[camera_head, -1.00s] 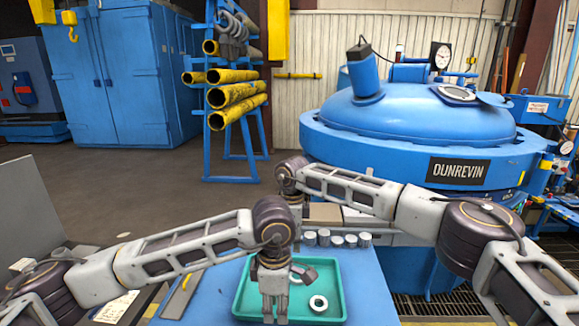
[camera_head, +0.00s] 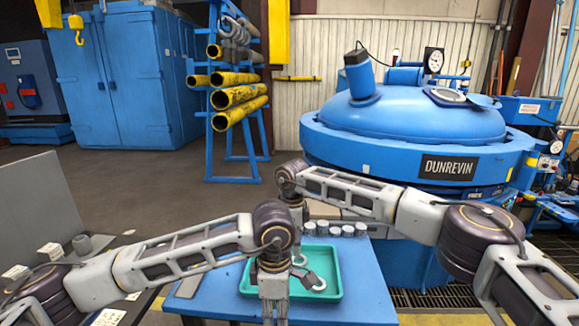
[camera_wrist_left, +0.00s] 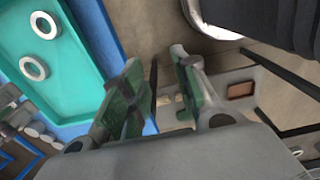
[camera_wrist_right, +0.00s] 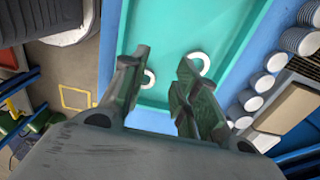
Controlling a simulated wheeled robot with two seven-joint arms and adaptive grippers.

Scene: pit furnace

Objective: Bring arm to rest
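Both my arms reach in over the blue table and hang their grippers down. My left gripper (camera_head: 275,308) is at the near edge of the teal tray (camera_head: 335,262). In the left wrist view its fingers (camera_wrist_left: 155,95) are apart and empty, with the tray off to the left. My right gripper (camera_head: 311,278), partly hidden behind the left arm, is above the tray. In the right wrist view its fingers (camera_wrist_right: 155,85) are apart with nothing held. Two white rings lie in the tray, one ring (camera_wrist_right: 199,63) and another ring (camera_wrist_right: 149,79).
A row of grey cylinders (camera_head: 335,230) stands behind the tray. The blue furnace (camera_head: 410,140) marked DUNREVIN is behind on the right. A rack of yellow pipes (camera_head: 238,97) and a blue cabinet (camera_head: 130,80) stand at the back. A grey side table with small parts (camera_head: 82,244) is at left.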

